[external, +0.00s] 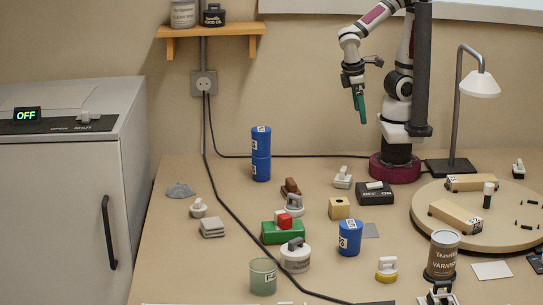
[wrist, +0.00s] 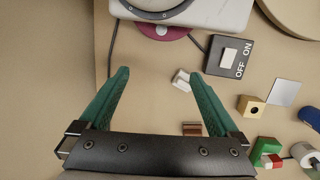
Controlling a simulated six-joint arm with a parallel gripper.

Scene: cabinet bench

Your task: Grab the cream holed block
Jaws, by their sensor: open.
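The cream holed block (external: 339,208) is a small tan cube with a dark hole. It sits on the bench right of the middle, in front of the black switch box. It also shows in the wrist view (wrist: 249,108), to the right of my right finger, its hole visible. My gripper (external: 359,103) has green fingers and hangs high above the back of the bench, well apart from the block.
A black OFF/ON switch box (external: 375,192) and a white-handled piece (external: 342,178) stand behind the block. A blue can (external: 350,238) and a grey square (external: 371,230) lie in front of it. A green block (external: 270,233) is left, a round board (external: 425,213) right.

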